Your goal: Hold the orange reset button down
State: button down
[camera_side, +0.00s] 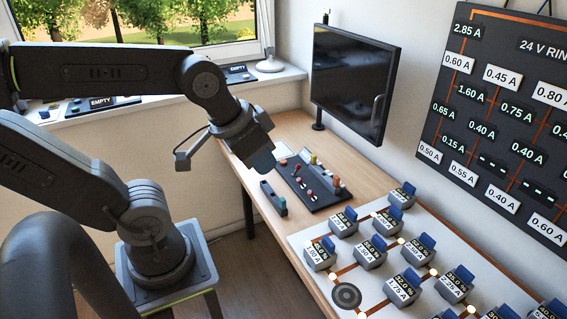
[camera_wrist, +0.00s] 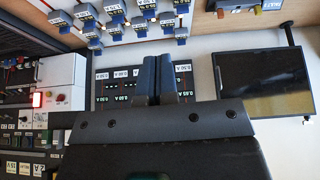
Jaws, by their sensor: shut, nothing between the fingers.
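My gripper (camera_side: 262,165) hangs in the side view over the left edge of the wooden desk, beside a dark control panel (camera_side: 324,202). The panel carries several small red, white and orange controls. In the wrist view the two fingers of my gripper (camera_wrist: 160,58) are together and empty, apart from any button.
A white board (camera_side: 347,258) with several grey and blue modules covers the near desk. A black monitor (camera_side: 350,82) stands behind the panel. A dark wall display (camera_side: 500,120) hangs at right. In the wrist view, a white box (camera_wrist: 62,80) has a lit red lamp (camera_wrist: 37,99).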

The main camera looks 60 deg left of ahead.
jog(key=w+a+n+h, duration=0.25)
jog(key=w+n, duration=0.25)
jog(key=w, duration=0.4)
jog(key=w+a+n+h, duration=0.1)
jog(key=w+a+n, duration=0.3)
jog(key=w, duration=0.5)
jog(key=n+t+y, duration=0.4)
jog(key=n+y, duration=0.1)
jog(key=n, duration=1.4)
send_over(283, 162)
notch_tip(283, 162, down, 22)
jog(key=shift+w+r, duration=0.1)
jog(key=shift+f, duration=4.4)
jog(key=shift+f, duration=0.15)
